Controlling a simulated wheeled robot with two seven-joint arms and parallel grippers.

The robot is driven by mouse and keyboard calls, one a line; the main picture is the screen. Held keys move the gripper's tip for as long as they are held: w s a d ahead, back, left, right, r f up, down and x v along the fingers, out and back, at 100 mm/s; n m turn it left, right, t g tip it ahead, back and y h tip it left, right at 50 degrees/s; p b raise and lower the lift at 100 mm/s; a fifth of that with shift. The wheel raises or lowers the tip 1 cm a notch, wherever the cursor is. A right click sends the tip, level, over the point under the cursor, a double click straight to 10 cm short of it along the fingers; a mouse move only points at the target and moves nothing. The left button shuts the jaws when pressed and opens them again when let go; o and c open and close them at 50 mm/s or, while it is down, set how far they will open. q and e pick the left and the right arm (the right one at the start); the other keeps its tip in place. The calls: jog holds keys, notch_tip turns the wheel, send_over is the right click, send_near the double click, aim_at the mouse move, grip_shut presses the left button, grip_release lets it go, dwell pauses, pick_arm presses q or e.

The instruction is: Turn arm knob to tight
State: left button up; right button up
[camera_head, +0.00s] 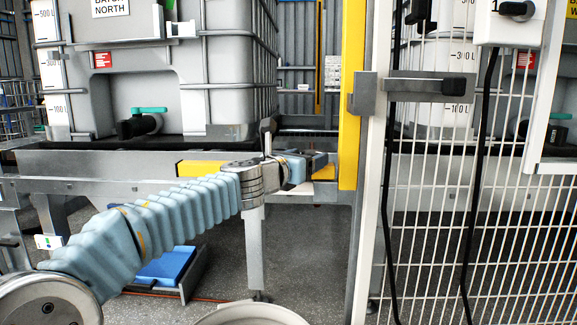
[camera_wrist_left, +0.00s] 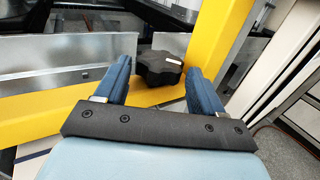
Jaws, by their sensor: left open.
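The arm knob is a black lobed knob (camera_wrist_left: 163,68) with a small pale mark on top, in the left wrist view. It sits at a yellow frame, near the corner where two yellow bars meet. My left gripper (camera_wrist_left: 160,70) is open, with one blue finger on each side of the knob in the picture. I cannot tell whether the fingers touch it. In the head view my left gripper (camera_head: 318,162) reaches the yellow bar by the conveyor end, and the knob is hidden there. My right gripper is not in view.
A yellow post (camera_head: 353,100) and a white mesh fence (camera_head: 470,220) stand right of the gripper. A caged grey tank (camera_head: 225,80) with a teal-handled valve rests on the conveyor (camera_head: 90,162). A blue pedal (camera_head: 168,266) lies on the floor below the arm.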

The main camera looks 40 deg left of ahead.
pick_arm(q)
jog(key=s+p, duration=0.1)
jog(key=s, duration=0.9)
jog(key=shift+s+p, duration=0.25)
jog(key=shift+p, duration=0.1)
jog(key=shift+d, duration=0.1)
